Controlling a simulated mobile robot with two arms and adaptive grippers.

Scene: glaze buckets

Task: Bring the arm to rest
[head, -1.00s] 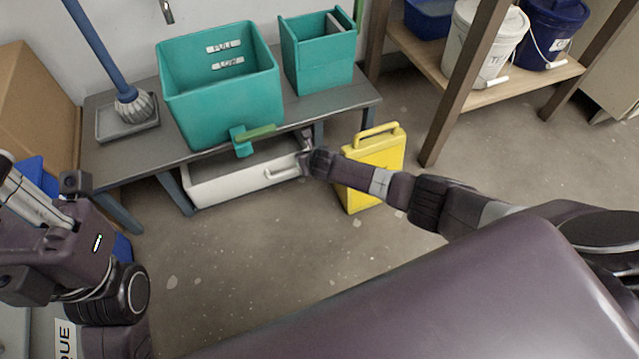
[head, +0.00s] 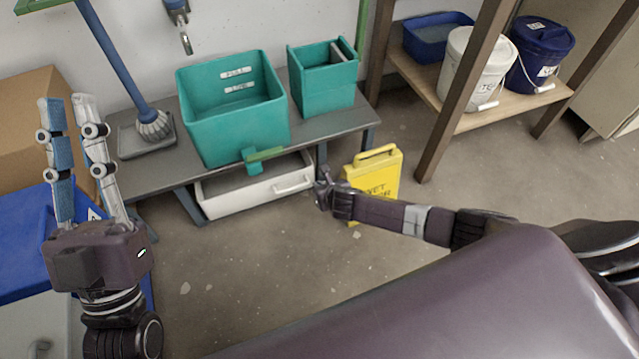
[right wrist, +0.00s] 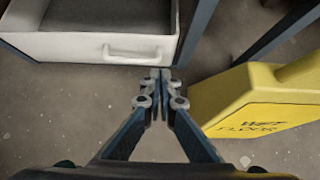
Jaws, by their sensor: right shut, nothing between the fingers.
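My right gripper (head: 320,187) is at the end of the right arm, over the floor in front of the low bench. In the right wrist view its fingers (right wrist: 160,76) meet at the tips with nothing between them. The tips appear apart from the white drawer (right wrist: 95,45) and the yellow wet-floor sign (right wrist: 262,100). My left gripper (head: 67,98) points up at the left of the head view. Its two fingers stand apart with a narrow gap and hold nothing that I can see.
The grey bench (head: 160,168) carries a large teal bucket (head: 240,130), a smaller teal bucket (head: 325,90) and a mop in a tray. The yellow sign (head: 374,180) stands close right of my right gripper. A wooden shelf (head: 500,100) holds several tubs. Floor in front is clear.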

